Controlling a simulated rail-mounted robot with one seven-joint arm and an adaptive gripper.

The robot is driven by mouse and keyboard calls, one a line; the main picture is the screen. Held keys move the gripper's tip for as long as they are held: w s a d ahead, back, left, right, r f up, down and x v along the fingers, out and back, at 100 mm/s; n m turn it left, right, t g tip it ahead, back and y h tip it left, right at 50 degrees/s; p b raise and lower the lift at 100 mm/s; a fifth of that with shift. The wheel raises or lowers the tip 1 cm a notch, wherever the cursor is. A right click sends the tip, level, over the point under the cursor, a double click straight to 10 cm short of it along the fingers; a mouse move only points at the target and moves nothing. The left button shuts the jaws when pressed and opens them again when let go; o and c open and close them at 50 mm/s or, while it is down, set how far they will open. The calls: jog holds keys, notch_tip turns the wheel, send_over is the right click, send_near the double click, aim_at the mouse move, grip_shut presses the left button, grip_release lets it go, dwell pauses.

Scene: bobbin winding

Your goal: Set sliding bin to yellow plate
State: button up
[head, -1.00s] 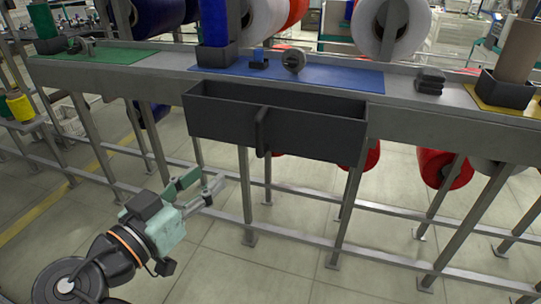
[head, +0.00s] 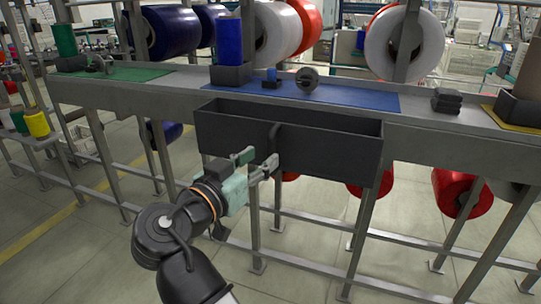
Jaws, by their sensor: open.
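The sliding bin (head: 325,148) is a long dark grey open box hung on the front of the metal bench. It hangs below the blue plate (head: 345,95), and a vertical handle stands out from its front (head: 274,142). The yellow plate (head: 525,119) lies at the far right of the bench, partly cut off by the picture edge. My gripper (head: 261,161) is open, just left of the handle, with its fingers pointing right towards it. I cannot tell whether a finger touches the handle. The inside floor of the bin is mostly hidden.
A green plate (head: 130,73) lies at the left of the bench. A dark holder with a blue spool (head: 229,45), a small round device (head: 307,79) and dark stacked blocks (head: 447,100) stand on the bench. Bench legs stand below. The front rail right of the bin is clear.

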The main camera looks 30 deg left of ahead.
aim_at(269, 152)
jog(key=shift+w+b, duration=0.5)
jog(key=shift+w, duration=1.9)
jog(key=shift+c, duration=0.3)
grip_shut()
